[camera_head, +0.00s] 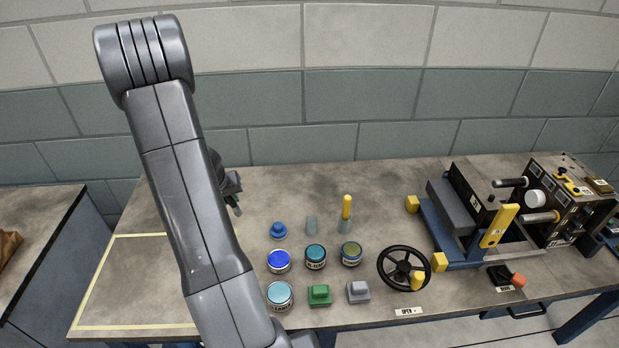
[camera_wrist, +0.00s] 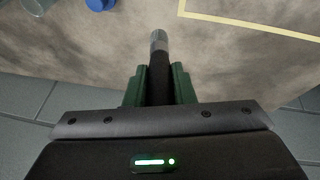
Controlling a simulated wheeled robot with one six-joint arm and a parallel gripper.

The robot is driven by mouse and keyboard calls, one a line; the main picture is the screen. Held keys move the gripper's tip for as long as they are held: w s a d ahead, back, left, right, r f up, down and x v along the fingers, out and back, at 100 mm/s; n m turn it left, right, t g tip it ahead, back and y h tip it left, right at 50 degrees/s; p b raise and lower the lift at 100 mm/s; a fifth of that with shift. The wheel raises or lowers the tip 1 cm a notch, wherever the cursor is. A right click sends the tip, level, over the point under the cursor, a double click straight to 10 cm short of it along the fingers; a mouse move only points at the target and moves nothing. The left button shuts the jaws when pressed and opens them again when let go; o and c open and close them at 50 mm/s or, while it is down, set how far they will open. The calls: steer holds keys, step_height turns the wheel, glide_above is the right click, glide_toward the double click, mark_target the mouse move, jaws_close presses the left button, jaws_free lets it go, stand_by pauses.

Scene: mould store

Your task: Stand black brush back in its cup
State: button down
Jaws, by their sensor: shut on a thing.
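My gripper (camera_wrist: 158,84) is shut on the black brush (camera_wrist: 159,75), held between its green fingers. The brush's grey end points away from my gripper, over the bare bench. In the head view my gripper (camera_head: 234,197) is partly hidden behind my arm, above the left part of the bench, and I cannot make out the brush there. An empty-looking grey cup (camera_head: 311,225) stands to the right of my gripper. I cannot tell from looks alone which cup belongs to the black brush.
A blue knobbed piece (camera_head: 278,230) stands left of the empty cup. Several paint tins, such as a blue one (camera_head: 279,261), stand in front. A green block (camera_head: 319,295), a grey block (camera_head: 358,292), a black handwheel (camera_head: 404,268) and a blue-framed machine (camera_head: 463,244) lie further front and right.

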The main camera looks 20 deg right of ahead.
steer(key=s+d+r+m+g, duration=0.1)
steer(key=s+d+r+m, duration=0.1)
steer(key=d, duration=0.6)
steer(key=s+d+r+m+g, duration=0.1)
steer(key=d+m, duration=0.2)
steer(key=d, duration=0.5)
steer(key=s+d+r+m, duration=0.2)
steer(key=d, duration=0.6)
step_height(320, 180, down, 12)
steer(key=b, duration=0.8)
steer(key=shift+a+y, duration=0.15)
steer(key=shift+y, duration=0.25)
steer(key=c, duration=1.1)
jaws_free()
steer(key=shift+c, duration=0.2)
steer(key=shift+r, duration=0.1)
steer(key=v, duration=1.3)
steer(key=shift+r+b, duration=0.3)
steer(key=shift+r, duration=0.1)
